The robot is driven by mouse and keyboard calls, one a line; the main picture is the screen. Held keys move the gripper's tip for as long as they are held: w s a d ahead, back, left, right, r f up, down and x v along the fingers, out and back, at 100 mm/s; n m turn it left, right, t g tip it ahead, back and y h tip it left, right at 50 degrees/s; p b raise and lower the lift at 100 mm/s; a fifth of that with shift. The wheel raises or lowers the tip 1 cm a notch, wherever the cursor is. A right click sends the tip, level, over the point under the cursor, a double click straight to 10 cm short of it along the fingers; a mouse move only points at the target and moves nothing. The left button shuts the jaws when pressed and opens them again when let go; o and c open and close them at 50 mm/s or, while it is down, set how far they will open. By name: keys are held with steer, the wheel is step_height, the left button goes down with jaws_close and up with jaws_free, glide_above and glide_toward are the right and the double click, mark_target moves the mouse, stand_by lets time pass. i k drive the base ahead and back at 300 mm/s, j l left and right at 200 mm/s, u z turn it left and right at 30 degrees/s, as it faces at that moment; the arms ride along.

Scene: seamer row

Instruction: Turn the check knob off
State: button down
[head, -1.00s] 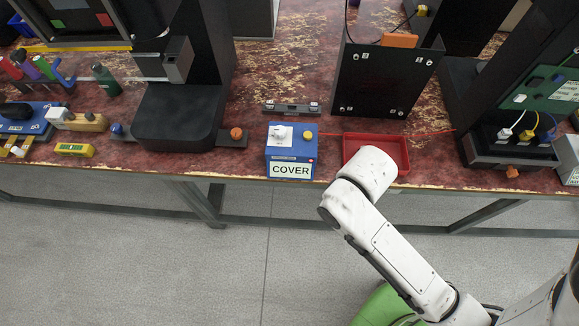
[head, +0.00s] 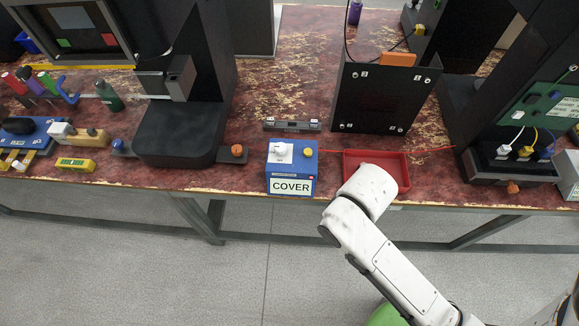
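A blue box (head: 306,172) with a "COVER" label on its front stands at the table's front edge in the head view. On its top are a white knob (head: 280,151) on a white plate and a small yellow button (head: 308,152). An orange knob (head: 237,150) sits on a dark block left of the box. I cannot read which knob is named check, nor tell whether it is on or off. My white arm reaches up from the lower right, with its rounded joint right of the blue box. My gripper does not show.
A red tray (head: 398,165) lies right of the box, partly behind my arm. A grey bar-shaped device (head: 292,126) lies behind the box. A black machine (head: 180,128) stands to the left and a black panel (head: 380,98) behind the tray. Open floor lies in front.

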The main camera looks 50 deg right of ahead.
mark_target(280, 148)
steer(key=i+j, duration=0.1)
steer(key=j, duration=0.4)
steer(key=i+j, duration=0.1)
steer(key=j, duration=0.45)
steer(key=i+j+z, duration=0.1)
steer(key=j, duration=0.4)
